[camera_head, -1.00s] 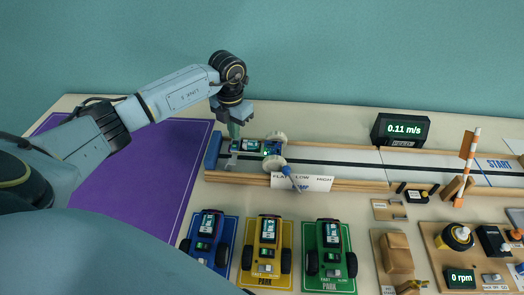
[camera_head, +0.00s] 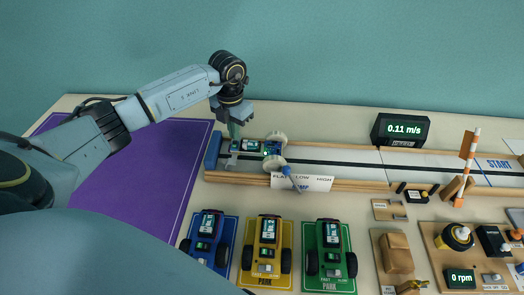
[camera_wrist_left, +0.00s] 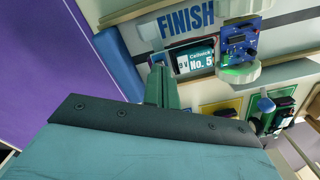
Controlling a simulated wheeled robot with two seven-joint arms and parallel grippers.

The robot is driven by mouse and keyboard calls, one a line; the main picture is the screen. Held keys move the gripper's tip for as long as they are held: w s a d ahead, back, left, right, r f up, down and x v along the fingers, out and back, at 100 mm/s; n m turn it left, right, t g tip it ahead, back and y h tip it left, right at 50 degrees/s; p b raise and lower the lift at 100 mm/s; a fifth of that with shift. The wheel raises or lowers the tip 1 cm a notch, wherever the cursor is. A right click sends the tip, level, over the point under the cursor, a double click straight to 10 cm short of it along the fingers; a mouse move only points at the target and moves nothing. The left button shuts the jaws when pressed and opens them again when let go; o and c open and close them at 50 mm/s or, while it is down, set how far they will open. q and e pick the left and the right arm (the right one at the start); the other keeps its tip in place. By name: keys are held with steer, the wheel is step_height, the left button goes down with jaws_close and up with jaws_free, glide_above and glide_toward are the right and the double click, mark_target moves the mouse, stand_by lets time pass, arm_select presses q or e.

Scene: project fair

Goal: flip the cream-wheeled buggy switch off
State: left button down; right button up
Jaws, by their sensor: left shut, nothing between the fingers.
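The cream-wheeled buggy (camera_head: 262,147) stands on the track near its left end. Its cream wheels (camera_head: 276,138) sit on either side, and its blue board (camera_wrist_left: 238,42) with a lit green spot shows in the left wrist view. My left gripper (camera_head: 234,130) is shut and empty, pointing down at the buggy's left end. In the left wrist view its fingertips (camera_wrist_left: 160,72) are close beside the buggy's "No. 5" label (camera_wrist_left: 195,58). I cannot tell whether they touch it. The buggy's switch is not clear in either view. My right gripper is not in view.
A blue end block (camera_head: 213,150) closes the track's left end. A ramp lever (camera_head: 290,178) stands by the front rail. Blue (camera_head: 207,240), yellow (camera_head: 267,240) and green (camera_head: 328,245) parked buggies are in front. The speed display (camera_head: 401,130) reads 0.11 m/s. The purple mat is clear.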

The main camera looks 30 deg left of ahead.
arm_select(q)
steer(key=shift+f+b, duration=0.55)
steer(key=shift+f, duration=0.3)
stand_by(0.3)
steer(key=shift+f, duration=0.25)
steer(key=shift+s+a, duration=0.1)
step_height(320, 180, up, 4)
steer(key=p, duration=0.3)
steer(key=shift+r, duration=0.25)
steer(key=shift+r+p, duration=1.25)
steer(key=shift+r, duration=0.15)
steer(key=shift+f, duration=0.1)
